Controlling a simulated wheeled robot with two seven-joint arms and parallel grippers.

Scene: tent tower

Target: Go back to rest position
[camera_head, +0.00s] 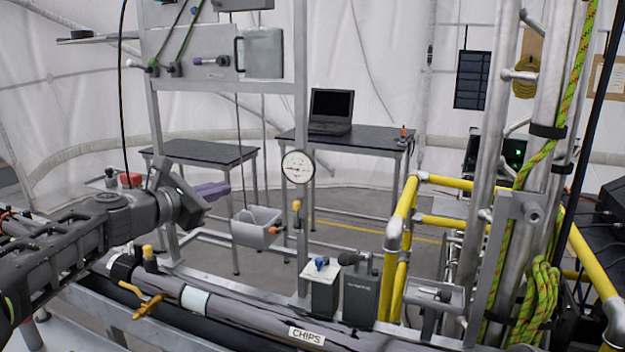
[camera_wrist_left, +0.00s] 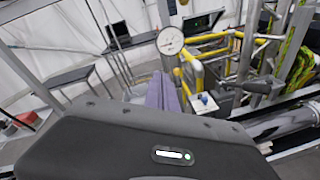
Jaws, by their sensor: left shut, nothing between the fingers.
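My left gripper (camera_head: 212,190) reaches in from the left in the head view, with its arm stretched over the grey pipe (camera_head: 240,313). Its purple-grey fingers are shut together and hold nothing. The fingers also show in the left wrist view (camera_wrist_left: 162,93), beyond the dark gripper housing. The fingertips are apart from the small grey bin (camera_head: 252,232), which hangs to the right and a little lower. My right gripper shows in neither view.
A pressure gauge (camera_head: 298,167) stands on the frame right of the gripper. The pipe below carries a yellow valve handle (camera_head: 143,298). Yellow railings (camera_head: 400,240) and a metal tower with green rope (camera_head: 545,290) stand at right. Tables (camera_head: 345,141) stand behind, one with a laptop (camera_head: 331,108).

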